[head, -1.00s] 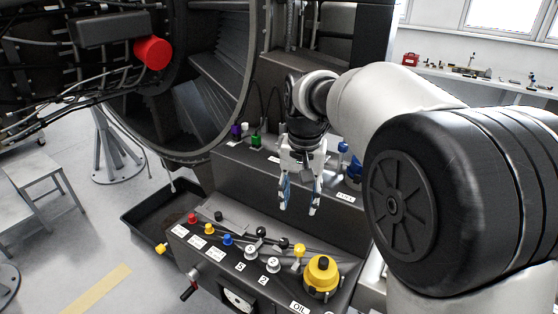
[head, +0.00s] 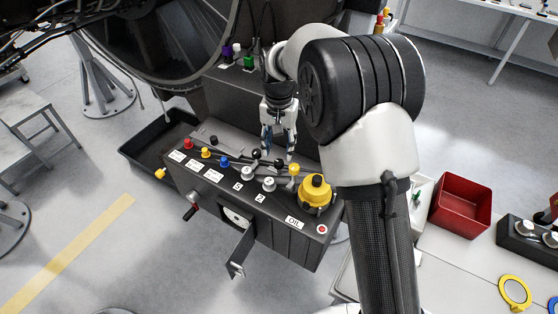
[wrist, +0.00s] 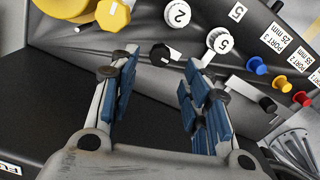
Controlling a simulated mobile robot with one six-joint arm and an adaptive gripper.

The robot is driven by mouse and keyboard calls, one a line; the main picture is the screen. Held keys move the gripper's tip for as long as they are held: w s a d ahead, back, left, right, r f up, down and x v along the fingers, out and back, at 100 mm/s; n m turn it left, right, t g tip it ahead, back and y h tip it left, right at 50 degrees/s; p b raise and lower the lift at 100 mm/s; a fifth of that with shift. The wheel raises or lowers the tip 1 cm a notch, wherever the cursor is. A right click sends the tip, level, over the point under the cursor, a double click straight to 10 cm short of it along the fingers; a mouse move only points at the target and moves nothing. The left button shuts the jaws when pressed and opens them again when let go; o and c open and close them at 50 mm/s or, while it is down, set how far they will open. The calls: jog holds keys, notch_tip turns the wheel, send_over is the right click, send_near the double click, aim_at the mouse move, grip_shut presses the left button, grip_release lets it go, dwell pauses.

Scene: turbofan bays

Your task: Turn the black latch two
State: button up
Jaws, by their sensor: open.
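The panel holds two black latches. One black latch (head: 279,163) is behind the white knob marked 2 (head: 268,184); in the wrist view this latch (wrist: 160,52) has a white mark and appears between my fingertips. The other black latch (head: 256,154) is behind the white knob marked 5 (head: 247,173). My gripper (head: 279,154) points down over the latches, fingers apart; it also shows in the wrist view (wrist: 164,60). Nothing is held. Whether a finger touches the latch cannot be told.
A yellow knob (head: 294,169) and a large yellow oil cap (head: 315,190) stand right of the latches. Coloured port plugs, including a blue one (head: 224,161), line the left. A raised dark block (head: 238,100) stands behind. A hatch door (head: 241,252) hangs open in front.

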aim_at(279, 161)
notch_tip(279, 161, down, 5)
jog(key=shift+f+b, duration=0.2)
jog(key=shift+b, duration=0.25)
jog(key=shift+c, duration=0.5)
grip_shut()
